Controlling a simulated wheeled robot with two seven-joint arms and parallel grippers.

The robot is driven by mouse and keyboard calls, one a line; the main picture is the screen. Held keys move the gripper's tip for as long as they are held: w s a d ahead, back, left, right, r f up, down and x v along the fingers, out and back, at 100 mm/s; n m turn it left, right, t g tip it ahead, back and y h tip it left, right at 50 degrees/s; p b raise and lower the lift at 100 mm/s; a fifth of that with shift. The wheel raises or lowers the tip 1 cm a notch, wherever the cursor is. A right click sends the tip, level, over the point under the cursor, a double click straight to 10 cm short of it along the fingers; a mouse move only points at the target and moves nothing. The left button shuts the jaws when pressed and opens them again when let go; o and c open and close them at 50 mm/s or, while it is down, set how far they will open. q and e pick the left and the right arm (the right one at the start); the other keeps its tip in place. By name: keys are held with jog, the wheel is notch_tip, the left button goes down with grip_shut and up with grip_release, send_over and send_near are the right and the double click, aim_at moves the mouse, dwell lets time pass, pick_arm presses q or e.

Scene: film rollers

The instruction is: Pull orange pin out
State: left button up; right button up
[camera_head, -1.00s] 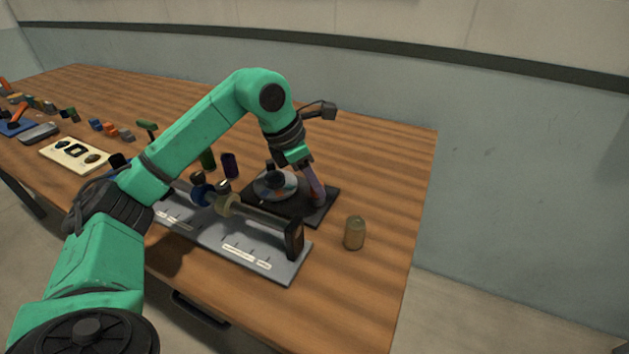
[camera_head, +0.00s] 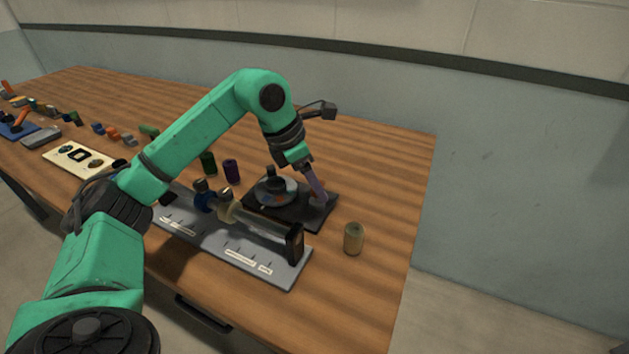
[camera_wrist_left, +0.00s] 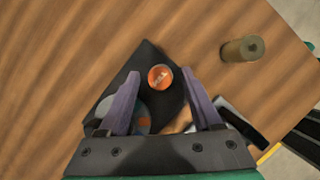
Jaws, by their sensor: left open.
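The orange pin (camera_wrist_left: 160,78) shows in the left wrist view as a round orange top near one corner of a black plate (camera_wrist_left: 150,57). My left gripper (camera_head: 316,188) is open and points down over the right part of the black plate (camera_head: 322,215) in the head view. In the wrist view its two purple fingers stand apart on either side of the pin, with clear gaps. How far the fingertips are above the pin cannot be told. In the head view the pin is not clearly visible at the fingers. My right gripper is not in view.
A disc (camera_head: 276,193) with a dark knob sits on the black plate. A grey base with rollers (camera_head: 210,240) lies in front. A tan cylinder (camera_head: 353,239) stands to the right. Green (camera_head: 208,163) and purple (camera_head: 231,171) cylinders stand behind. The table's right rear is clear.

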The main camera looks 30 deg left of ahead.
pick_arm(q)
jog(key=p+v, duration=0.2)
jog(key=v, duration=1.2)
jog(key=shift+r, duration=0.25)
jog(key=shift+s, duration=0.1)
